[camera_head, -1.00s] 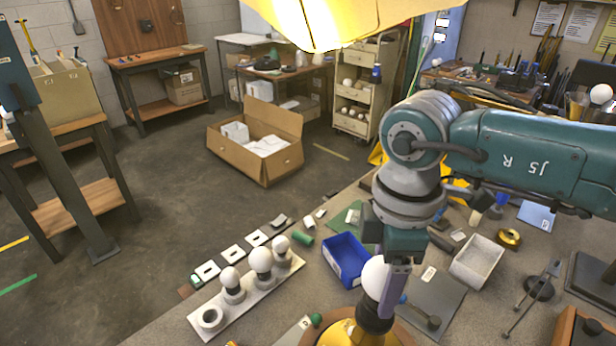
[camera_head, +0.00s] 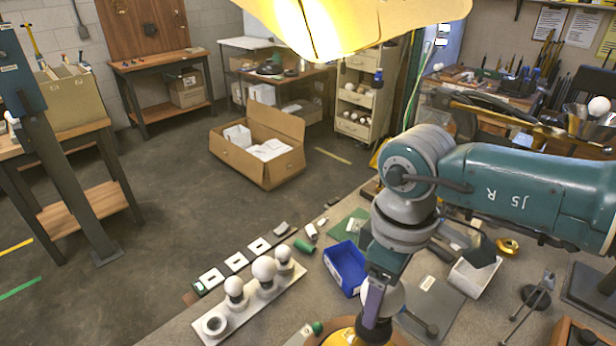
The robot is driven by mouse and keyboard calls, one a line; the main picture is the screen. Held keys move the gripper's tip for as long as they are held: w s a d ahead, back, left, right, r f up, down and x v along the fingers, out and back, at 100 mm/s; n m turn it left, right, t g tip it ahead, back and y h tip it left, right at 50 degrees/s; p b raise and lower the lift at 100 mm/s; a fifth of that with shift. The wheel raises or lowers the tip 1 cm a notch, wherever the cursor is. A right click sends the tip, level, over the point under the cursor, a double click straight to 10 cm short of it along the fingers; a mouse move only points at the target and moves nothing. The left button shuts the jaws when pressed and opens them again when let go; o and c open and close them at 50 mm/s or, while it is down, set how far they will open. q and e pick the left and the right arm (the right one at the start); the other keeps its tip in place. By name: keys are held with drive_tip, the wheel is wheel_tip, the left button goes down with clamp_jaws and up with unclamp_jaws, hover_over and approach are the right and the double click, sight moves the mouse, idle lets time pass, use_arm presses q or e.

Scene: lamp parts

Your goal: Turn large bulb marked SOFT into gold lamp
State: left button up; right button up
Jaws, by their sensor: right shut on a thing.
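My right gripper (camera_head: 376,312) points down at the bottom of the head view, shut on a large white bulb (camera_head: 394,297). The bulb shows partly behind the fingers; any marking on it is hidden. The gold lamp (camera_head: 343,338) is directly below the gripper, cut off by the bottom edge of the picture. The dark finger ends overlap the lamp, so I cannot tell how the bulb's base meets the socket. My left gripper is not in view.
A white rack (camera_head: 245,314) with several bulbs stands left of the lamp. A blue bin (camera_head: 345,266) is just behind the gripper. A yellow shade (camera_head: 345,25) hangs overhead.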

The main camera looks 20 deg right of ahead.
drive_tip(key=shift+s+r+m+p, duration=0.1)
drive_tip(key=shift+m+p, duration=0.3)
drive_tip(key=o, duration=0.7)
drive_tip(key=shift+c, duration=0.2)
drive_tip(key=shift+o, duration=0.7)
drive_tip(key=o, duration=0.4)
drive_tip(key=shift+c, duration=0.2)
